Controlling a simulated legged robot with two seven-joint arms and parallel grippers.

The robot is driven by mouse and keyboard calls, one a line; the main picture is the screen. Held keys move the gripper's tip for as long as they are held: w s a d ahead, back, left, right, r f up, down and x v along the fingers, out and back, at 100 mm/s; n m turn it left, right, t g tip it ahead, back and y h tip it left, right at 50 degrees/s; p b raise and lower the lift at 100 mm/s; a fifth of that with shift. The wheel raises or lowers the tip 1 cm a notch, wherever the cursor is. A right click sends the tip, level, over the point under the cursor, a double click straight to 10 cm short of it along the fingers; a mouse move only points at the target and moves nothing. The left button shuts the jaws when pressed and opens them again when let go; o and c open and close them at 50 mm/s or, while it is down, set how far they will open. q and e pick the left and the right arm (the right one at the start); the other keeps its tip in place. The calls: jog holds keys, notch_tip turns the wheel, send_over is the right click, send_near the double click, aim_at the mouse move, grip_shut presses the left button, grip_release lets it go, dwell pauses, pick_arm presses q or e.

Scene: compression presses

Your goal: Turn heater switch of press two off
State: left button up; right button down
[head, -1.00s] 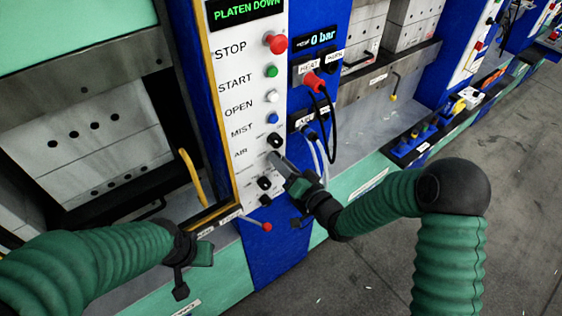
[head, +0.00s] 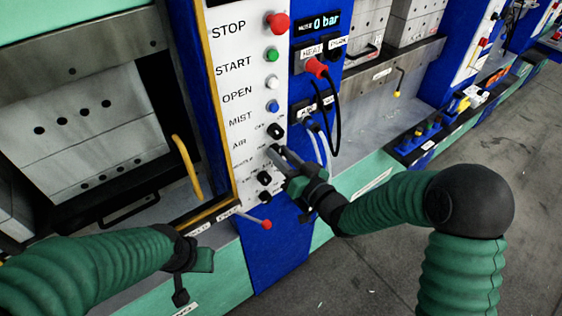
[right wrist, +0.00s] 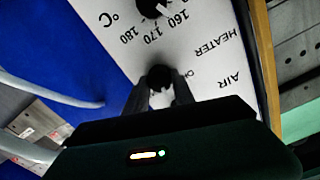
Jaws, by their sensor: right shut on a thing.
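A white control panel (head: 248,150) stands on the blue column of the nearest press. Its labels read STOP, START, OPEN, MIST, AIR and, lower, HEATER. My right gripper (head: 282,155) is at the panel just below the black AIR switch (head: 276,130). In the right wrist view, which is upside down, its fingers (right wrist: 160,92) are shut on the black heater switch (right wrist: 160,77), one on each side. The switch's setting is hard to read there. In the head view the gripper largely hides this switch. My left gripper (head: 188,262) hangs below the press opening, its jaws unclear.
A temperature dial (right wrist: 150,6) and lower black knobs (head: 264,178) are close to my right gripper. Red-plugged black cables (head: 318,68) hang just right of the panel. A red-tipped lever (head: 265,224) sticks out below it. A yellow handle (head: 186,165) is at the left.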

jog(key=shift+f+n+b, duration=0.2)
jog(key=shift+n+b, duration=3.2)
jog(key=shift+b, duration=0.05)
jog(key=c, duration=1.1)
grip_release()
jog(key=shift+r, duration=0.15)
jog(key=shift+o, duration=0.2)
